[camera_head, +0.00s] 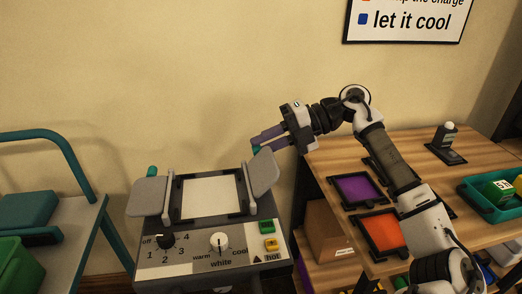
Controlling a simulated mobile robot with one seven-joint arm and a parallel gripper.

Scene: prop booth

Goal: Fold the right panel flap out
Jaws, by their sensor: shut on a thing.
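A light panel (210,190) with a pale square face sits on a control box (212,250) at center. Its right panel flap (263,172) is a grey plate at the panel's right edge, standing tilted. The left flap (149,197) is a similar grey plate with a teal knob (152,171) at its top. My gripper (257,145) comes in from the upper right. Its purple fingers are shut on the teal knob at the top of the right flap; only a bit of that knob shows.
The control box has two dials, a green button (267,227) and a yellow button (271,244). A cart with a teal rail (75,165) stands at left.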

